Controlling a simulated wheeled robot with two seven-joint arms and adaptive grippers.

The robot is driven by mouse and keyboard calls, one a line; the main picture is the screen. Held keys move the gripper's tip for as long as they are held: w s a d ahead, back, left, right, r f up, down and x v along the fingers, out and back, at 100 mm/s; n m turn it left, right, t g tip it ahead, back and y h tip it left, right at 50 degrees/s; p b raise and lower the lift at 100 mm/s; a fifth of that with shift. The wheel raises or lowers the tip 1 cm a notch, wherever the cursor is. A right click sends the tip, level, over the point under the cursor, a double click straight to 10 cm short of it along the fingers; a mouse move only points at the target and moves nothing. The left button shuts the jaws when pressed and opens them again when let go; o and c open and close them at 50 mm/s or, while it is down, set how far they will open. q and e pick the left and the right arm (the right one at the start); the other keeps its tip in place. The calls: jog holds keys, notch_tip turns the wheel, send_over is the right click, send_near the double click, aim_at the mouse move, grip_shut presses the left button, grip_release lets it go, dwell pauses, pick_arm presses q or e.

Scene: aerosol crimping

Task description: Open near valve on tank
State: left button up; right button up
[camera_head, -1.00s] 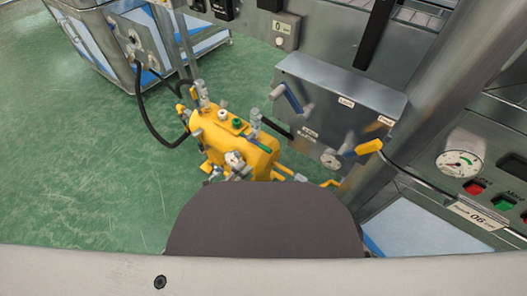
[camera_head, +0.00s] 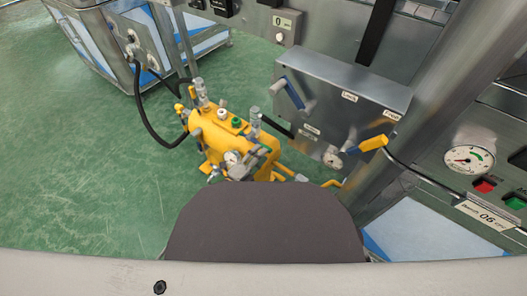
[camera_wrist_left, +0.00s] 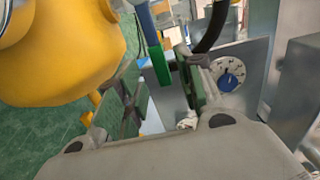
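The yellow tank (camera_head: 226,140) stands on the floor in the middle of the head view. It carries a far valve (camera_head: 200,92) and a near valve (camera_head: 255,117), both with grey upright bodies. My left gripper (camera_head: 250,163) is at the tank's near side, small and partly merged with the fittings there. In the left wrist view its fingers (camera_wrist_left: 160,90) are apart. A lever with a green end (camera_wrist_left: 160,65) appears between them, near the fingertips; contact cannot be told. The tank (camera_wrist_left: 60,50) fills the upper left there. My right gripper is not in view.
A grey metal panel box (camera_head: 340,95) with a blue handle and a yellow handle (camera_head: 374,143) stands right of the tank. A pressure gauge (camera_head: 468,158) is at the right. A black hose (camera_head: 145,120) runs left to a cabinet. Green floor is free at the left.

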pick_arm(q)
jog(key=shift+b+x, duration=0.35)
jog(key=shift+x, duration=1.2)
jog(key=shift+c, duration=0.3)
grip_shut()
